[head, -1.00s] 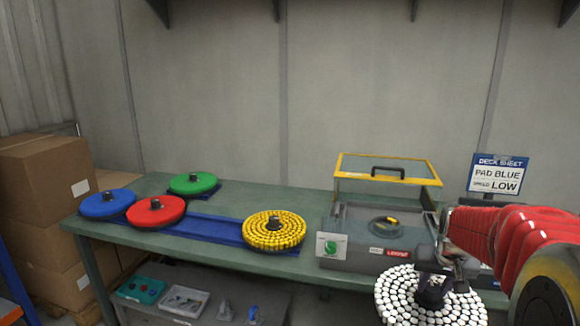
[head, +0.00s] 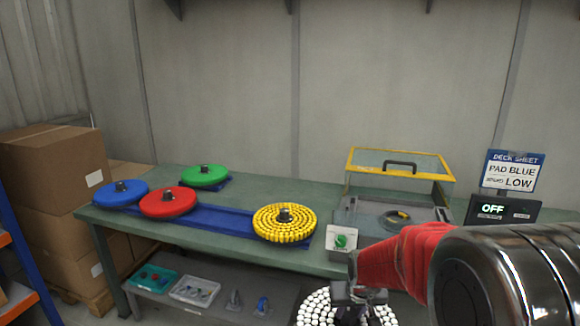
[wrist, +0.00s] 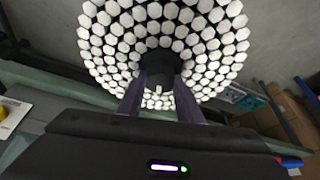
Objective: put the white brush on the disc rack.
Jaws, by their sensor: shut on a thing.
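The white brush (head: 318,310), a round disc of white bristle tufts with a dark hub, hangs in front of the bench at the bottom of the head view, partly cut off. My gripper (head: 352,300) is shut on its hub; the wrist view shows the brush (wrist: 110,45) filling the upper middle, with both fingers (wrist: 160,95) on the hub. The disc rack appears to be the long blue strip (head: 226,222) on the bench. Blue (head: 118,193), red (head: 168,202) and yellow (head: 284,223) discs sit along it. Between red and yellow, the strip is bare.
A green disc (head: 204,175) sits on a small blue base behind the row. A yellow-framed case (head: 400,165) stands open at right, beside a sign (head: 512,171) and an OFF display (head: 492,209). Trays (head: 195,290) lie on the lower shelf. Cardboard boxes (head: 52,170) stand left.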

